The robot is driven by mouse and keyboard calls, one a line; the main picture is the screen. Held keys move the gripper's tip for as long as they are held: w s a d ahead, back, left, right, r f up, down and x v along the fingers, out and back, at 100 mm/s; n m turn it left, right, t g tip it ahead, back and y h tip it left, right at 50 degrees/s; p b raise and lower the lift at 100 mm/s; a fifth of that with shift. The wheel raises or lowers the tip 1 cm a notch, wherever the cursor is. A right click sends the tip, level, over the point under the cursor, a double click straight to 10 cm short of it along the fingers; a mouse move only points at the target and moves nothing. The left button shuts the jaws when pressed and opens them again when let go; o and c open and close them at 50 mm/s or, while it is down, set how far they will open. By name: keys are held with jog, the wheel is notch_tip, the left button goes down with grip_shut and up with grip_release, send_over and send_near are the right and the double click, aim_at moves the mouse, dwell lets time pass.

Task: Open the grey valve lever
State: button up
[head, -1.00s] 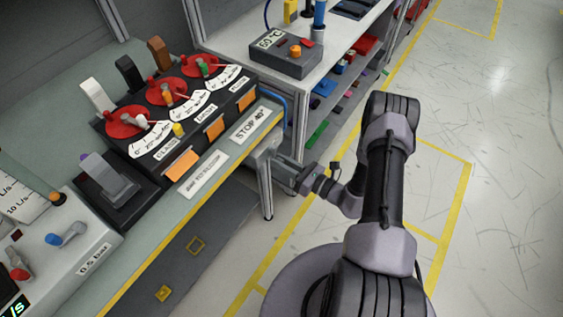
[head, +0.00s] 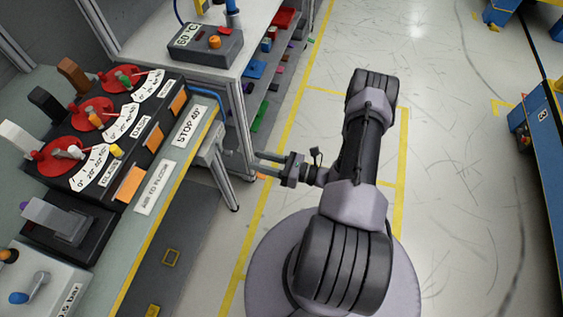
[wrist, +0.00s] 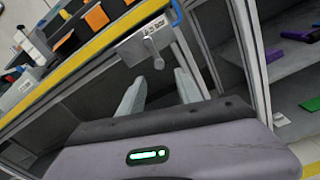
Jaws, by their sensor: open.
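A small grey lever (wrist: 152,52) sits on a pale grey plate (wrist: 140,45) under the yellow bench edge in the wrist view. The plate (head: 212,145) also shows at the bench's right end in the head view, where the lever is small and hard to make out. My gripper (head: 260,164) is open and empty, a short gap to the right of the plate. In the wrist view my gripper's fingers (wrist: 158,85) are apart, with the lever beyond and above the gap between them. The lever's turning angle is unclear.
The bench carries a black panel (head: 115,160) with red dials and levers, and another grey lever on a black base (head: 60,220). A STOP 40° label (head: 189,126) is near the plate. A table leg (head: 238,125) stands close beyond my gripper. Open floor (head: 450,180) lies right.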

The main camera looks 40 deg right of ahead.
jog(key=v, duration=0.7)
jog(key=shift+p, duration=0.45)
jog(key=w+a+r+n+g+y, duration=0.1)
jog(key=a+r+n+g, duration=0.3)
jog(key=r+n+g, duration=0.4)
jog(key=w+a+r+n+g+y, duration=0.1)
jog(key=a+r+n+g, duration=0.4)
jog(key=r, duration=0.6)
jog(key=s+a+r+n+t+h, duration=0.2)
jog(key=s+a+r+n+h, duration=0.2)
jog(key=r+n, duration=0.3)
jog(key=s+a+r+n+t+h, duration=0.2)
jog(key=s+a+r+n+h, duration=0.3)
jog(key=r, duration=0.6)
jog(key=s+n+h, duration=0.1)
jog(key=n, duration=0.1)
jog(key=shift+s+r+n+h, duration=0.15)
jog(key=shift+r+n+h, duration=0.15)
jog(key=shift+n, duration=0.1)
jog(key=shift+a, duration=0.1)
